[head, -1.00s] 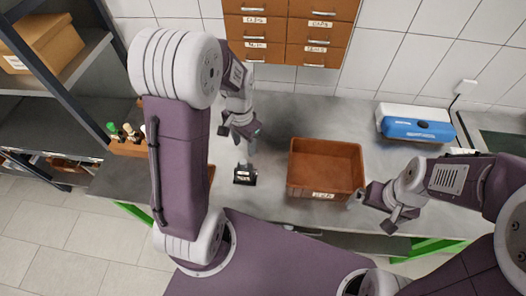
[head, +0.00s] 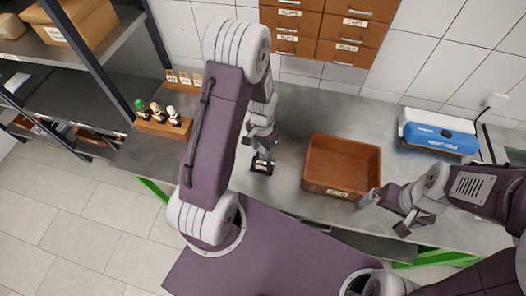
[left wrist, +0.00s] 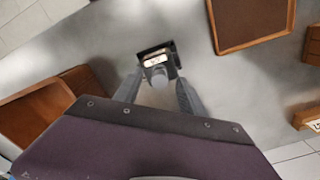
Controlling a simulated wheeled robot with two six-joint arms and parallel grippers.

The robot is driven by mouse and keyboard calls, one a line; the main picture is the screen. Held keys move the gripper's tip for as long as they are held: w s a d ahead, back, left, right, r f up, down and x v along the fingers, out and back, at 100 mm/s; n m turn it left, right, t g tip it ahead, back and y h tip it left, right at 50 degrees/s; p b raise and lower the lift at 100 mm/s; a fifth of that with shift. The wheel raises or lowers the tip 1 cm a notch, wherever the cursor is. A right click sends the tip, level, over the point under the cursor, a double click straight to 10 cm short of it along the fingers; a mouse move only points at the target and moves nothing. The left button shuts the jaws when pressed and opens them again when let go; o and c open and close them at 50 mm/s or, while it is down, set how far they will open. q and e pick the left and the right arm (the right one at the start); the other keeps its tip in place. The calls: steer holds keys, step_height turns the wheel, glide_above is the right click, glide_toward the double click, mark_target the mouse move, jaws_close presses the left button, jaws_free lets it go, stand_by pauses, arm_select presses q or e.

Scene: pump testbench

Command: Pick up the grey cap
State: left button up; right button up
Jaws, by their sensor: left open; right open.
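The grey cap (left wrist: 159,77) shows in the left wrist view as a small round grey piece at a black holder with a white label (left wrist: 155,60). The holder (head: 262,168) stands on the grey bench in the head view, but I cannot make out the cap there. My left gripper (head: 263,155) is just above the holder. In the left wrist view its two fingers (left wrist: 158,92) are open, with the cap between and slightly beyond their tips. I cannot tell whether they touch it. My right gripper (head: 372,198) is open and empty beside the brown bin.
The brown open bin (head: 341,192) stands right of the holder. A rack with bottles (head: 163,123) is on the left, drawers (head: 333,26) at the back and a blue-white case (head: 438,132) at the back right. Bare bench lies between holder and bin.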

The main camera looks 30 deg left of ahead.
mark_target(264, 153)
arm_select(q)
steer(key=c, duration=0.5)
steer(key=shift+s, duration=0.15)
jaws_close()
steer(key=shift+r, duration=0.1)
steer(key=shift+r, duration=0.3)
steer(key=r, duration=0.2)
steer(key=d+r+b, duration=0.1)
steer(key=shift+r, duration=0.4)
steer(key=s+d+r+b, duration=0.1)
steer(key=s+d+r, duration=0.2)
steer(key=d+r, duration=0.3)
steer(key=d, duration=0.4)
steer(key=shift+s+r, duration=0.15)
steer(key=shift+r, duration=0.1)
